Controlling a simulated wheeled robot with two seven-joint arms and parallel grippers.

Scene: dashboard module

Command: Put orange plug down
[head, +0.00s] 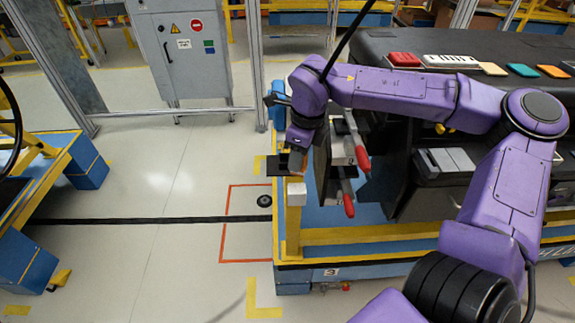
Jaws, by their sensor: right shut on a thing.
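My right arm reaches across from the right. My right gripper (292,162) points down beside the yellow post at the corner of the blue and yellow cart, just above a small white block (296,192) on the post. It is shut on a small orange piece, the orange plug (284,159), which is mostly hidden by the dark fingers. I cannot tell whether the plug touches anything below. My left gripper is not in view.
The blue and yellow cart (390,236) carries the black dashboard module (480,45). Clamps with red handles (362,158) stand close to the right of my right gripper. A grey cabinet (183,55) stands behind.

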